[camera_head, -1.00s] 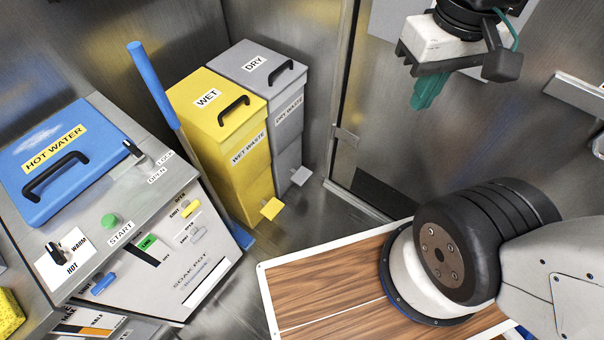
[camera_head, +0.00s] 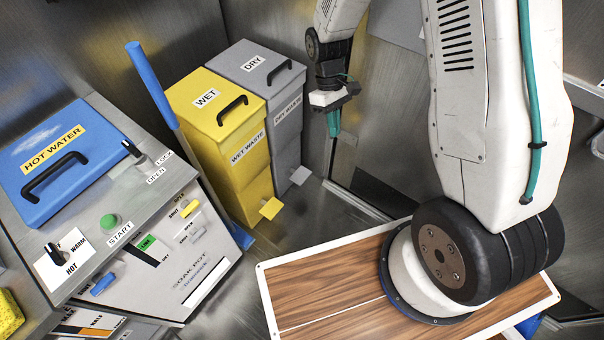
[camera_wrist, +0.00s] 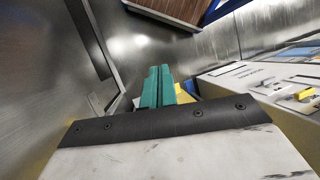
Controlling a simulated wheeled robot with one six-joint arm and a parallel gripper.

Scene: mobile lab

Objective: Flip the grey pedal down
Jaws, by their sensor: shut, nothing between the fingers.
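The grey pedal (camera_head: 300,176) is a small flat tab sticking out low at the front of the grey DRY waste bin (camera_head: 276,135), near the floor. It appears level or only slightly tilted. My gripper (camera_head: 333,127) has green fingers pointing down, closed together and empty. In the head view it is above and to the right of the pedal, apart from it. In the wrist view the green fingers (camera_wrist: 158,84) are side by side. Small pale and yellow patches show around them, but I cannot tell whether the grey pedal is among these.
The yellow WET bin (camera_head: 222,140) with its yellow pedal (camera_head: 271,208) stands left of the grey bin. A blue pole (camera_head: 152,84) leans beside it. The soak pot cabinet (camera_head: 170,262) is at left. Open floor lies before the bins; a metal wall is behind.

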